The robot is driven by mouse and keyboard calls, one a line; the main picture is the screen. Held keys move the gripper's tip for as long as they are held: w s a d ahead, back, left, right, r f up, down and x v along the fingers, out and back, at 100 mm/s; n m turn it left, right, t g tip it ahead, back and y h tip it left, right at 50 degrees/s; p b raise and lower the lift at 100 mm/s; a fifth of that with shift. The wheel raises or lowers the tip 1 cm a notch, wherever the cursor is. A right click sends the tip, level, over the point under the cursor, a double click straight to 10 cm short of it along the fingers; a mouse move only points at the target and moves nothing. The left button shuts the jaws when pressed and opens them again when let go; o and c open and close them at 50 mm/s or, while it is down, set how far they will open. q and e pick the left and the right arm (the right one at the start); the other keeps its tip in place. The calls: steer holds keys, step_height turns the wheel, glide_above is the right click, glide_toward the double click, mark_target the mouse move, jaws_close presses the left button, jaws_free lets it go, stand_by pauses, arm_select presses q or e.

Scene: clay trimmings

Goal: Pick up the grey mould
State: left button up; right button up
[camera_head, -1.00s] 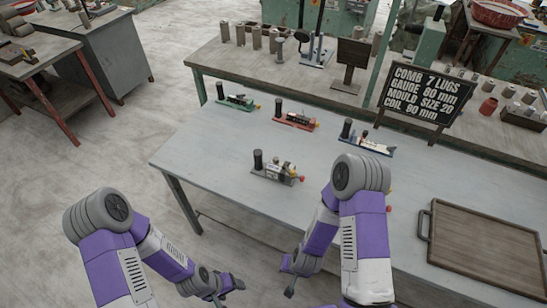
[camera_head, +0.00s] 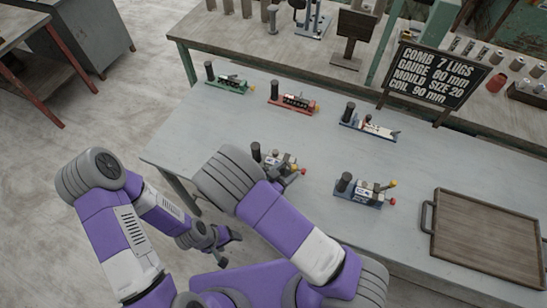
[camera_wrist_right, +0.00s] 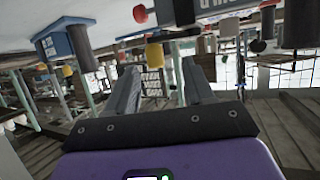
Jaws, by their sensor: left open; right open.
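The grey mould (camera_head: 272,158) lies on the table in the head view, with a black cylinder at its left end and a red knob at its right end. My right arm covers its front part. My left gripper (camera_head: 228,246) is open and empty, in front of the table's near edge. My right gripper is mostly hidden behind my arm in the head view. In the right wrist view, which is upside down, my right gripper (camera_wrist_right: 160,92) shows two spread fingers with nothing between them. Mould parts show close at the top there; I cannot tell which mould.
A blue mould (camera_head: 360,191) with yellow and red knobs stands right of the grey one. Green (camera_head: 230,86), red (camera_head: 293,103) and another blue mould (camera_head: 368,126) stand behind. A wooden tray (camera_head: 428,219) lies at the right. A sign (camera_head: 436,75) stands at the back.

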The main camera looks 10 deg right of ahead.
mark_target(296, 166)
steer(key=x, duration=0.6)
steer(key=shift+s+d+f, duration=0.1)
steer(key=shift+d+f, duration=0.05)
steer(key=shift+d, duration=0.2)
jaws_close()
stand_by(1.1)
